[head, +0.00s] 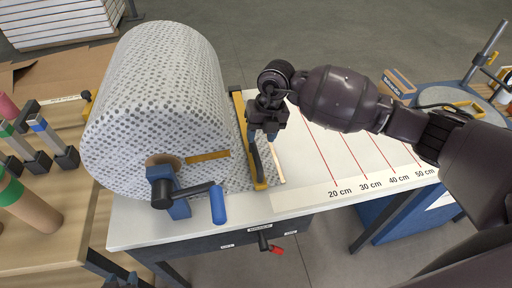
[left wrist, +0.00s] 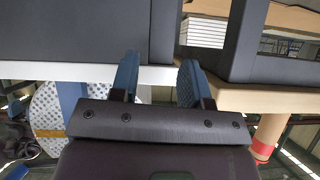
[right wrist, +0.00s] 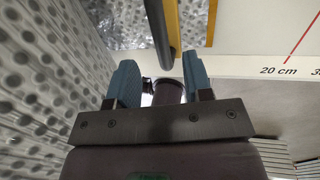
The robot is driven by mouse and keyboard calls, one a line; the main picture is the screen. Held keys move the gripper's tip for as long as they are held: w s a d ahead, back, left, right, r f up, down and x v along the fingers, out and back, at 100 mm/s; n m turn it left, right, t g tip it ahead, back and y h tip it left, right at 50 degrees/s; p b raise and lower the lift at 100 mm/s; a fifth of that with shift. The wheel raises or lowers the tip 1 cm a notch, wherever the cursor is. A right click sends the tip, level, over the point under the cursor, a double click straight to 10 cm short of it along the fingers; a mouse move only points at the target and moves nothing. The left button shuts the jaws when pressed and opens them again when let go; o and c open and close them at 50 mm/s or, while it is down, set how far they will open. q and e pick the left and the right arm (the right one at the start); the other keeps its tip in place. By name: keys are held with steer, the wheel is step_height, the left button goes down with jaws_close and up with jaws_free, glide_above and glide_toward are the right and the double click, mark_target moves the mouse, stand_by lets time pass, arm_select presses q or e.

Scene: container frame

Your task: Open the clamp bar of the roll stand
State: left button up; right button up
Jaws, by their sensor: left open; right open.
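The roll stand holds a large grey dotted roll (head: 160,100). Its yellow clamp bar (head: 240,120) runs along the right of the roll, over the sheet, with a dark handle (head: 256,162) near its front end. My right gripper (head: 264,136) is just above the bar, pointing down. In the right wrist view its open fingers (right wrist: 160,78) stand either side of the end of the dark handle (right wrist: 158,28), beside the yellow bar (right wrist: 174,30); contact cannot be told.
A blue-handled crank (head: 217,204) sticks out in front of the roll. The white table (head: 300,200) has red length marks and is clear to the right. A brown bench (head: 30,245) with small rolls stands left. A drawer with a red-tipped knob (head: 276,250) is below.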

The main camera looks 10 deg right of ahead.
mark_target(256, 151)
steer(key=shift+a+f, duration=0.2)
steer(key=shift+f, duration=0.85)
steer(key=shift+a+f, duration=0.2)
steer(key=shift+f, duration=0.8)
steer(key=shift+a+f, duration=0.2)
steer(key=shift+f, duration=0.85)
steer(key=shift+c, duration=0.3)
jaws_close()
